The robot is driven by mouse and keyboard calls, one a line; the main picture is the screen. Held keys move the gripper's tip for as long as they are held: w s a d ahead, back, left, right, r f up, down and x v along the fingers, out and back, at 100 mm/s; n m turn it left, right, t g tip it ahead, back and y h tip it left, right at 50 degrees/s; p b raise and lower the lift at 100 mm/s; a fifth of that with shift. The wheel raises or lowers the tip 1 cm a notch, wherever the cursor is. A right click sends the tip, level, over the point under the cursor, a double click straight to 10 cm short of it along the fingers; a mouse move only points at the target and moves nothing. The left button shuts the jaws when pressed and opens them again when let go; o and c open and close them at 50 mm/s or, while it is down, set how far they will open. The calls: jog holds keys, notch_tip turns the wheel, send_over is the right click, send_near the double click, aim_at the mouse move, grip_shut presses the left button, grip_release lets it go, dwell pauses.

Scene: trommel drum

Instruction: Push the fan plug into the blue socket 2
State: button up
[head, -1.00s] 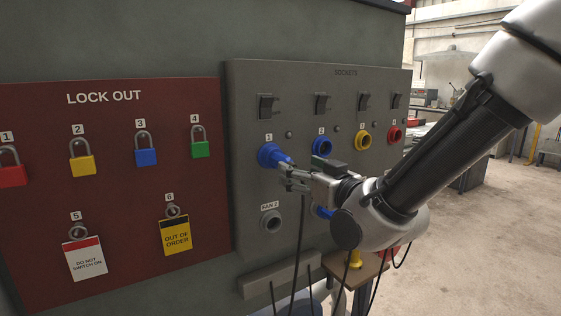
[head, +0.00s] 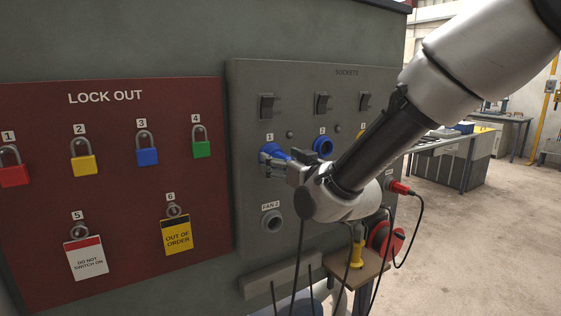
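The blue socket 2 (head: 322,146) is on the grey socket panel, right of socket 1, with nothing seen in it. A blue plug-like part (head: 275,152) sits at socket 1 and points out to the right. I cannot tell which part of it is socket and which is plug. My gripper (head: 272,164) is at this blue part, its fingers lying against or beside it. Whether they are closed on it is not clear. My wrist and arm hide the panel to the right, including most of sockets 3 and 4. A dark cable hangs below my wrist.
A grey socket (head: 272,222) labelled FAN 2 is below socket 1. A red plug (head: 400,187) with a cable is at the panel's right edge. A red reel (head: 384,236) and yellow object (head: 357,252) are by a wooden stand. The lockout board (head: 110,190) carries padlocks and tags.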

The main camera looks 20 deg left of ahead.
dwell(0.9)
grip_shut()
jog(key=shift+v, duration=2.95)
jog(key=shift+v, duration=2.5)
